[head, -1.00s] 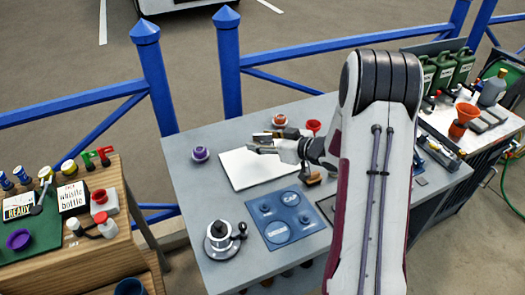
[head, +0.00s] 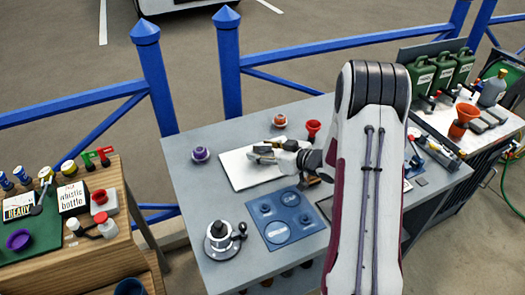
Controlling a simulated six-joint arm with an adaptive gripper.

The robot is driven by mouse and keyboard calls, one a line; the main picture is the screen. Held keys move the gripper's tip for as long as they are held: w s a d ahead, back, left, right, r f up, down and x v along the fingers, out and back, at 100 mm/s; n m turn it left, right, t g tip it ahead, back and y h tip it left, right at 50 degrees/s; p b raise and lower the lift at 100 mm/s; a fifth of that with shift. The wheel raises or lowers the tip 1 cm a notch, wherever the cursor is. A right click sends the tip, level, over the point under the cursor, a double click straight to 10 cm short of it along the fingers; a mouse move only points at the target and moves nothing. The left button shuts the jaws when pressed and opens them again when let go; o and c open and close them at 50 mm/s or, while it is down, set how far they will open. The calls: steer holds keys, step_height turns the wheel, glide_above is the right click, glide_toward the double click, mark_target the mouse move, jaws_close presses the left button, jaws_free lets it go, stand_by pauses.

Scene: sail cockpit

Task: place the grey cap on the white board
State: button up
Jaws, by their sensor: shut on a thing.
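The white board (head: 240,173) lies flat on the grey table, left of my arm. My gripper (head: 262,153) reaches in from the right over the upper right part of the board. It is shut on a small greyish thing, which I take to be the grey cap; the fingers hide most of it. I cannot tell whether the cap touches the board or hangs just above it.
A purple cap (head: 200,154) stands left of the board, an orange one (head: 280,121) behind it, and a red funnel-like piece (head: 313,128) behind my gripper. A blue mat (head: 284,217) and a round metal fitting (head: 221,238) lie in front. The board's left part is clear.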

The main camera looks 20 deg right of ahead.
steer(key=shift+f, duration=0.1)
stand_by(0.3)
steer(key=o, duration=1.2)
steer(key=shift+s+d+r, duration=0.2)
steer(key=shift+s+r, duration=0.05)
steer(key=shift+s, duration=0.1)
steer(key=v, duration=1.1)
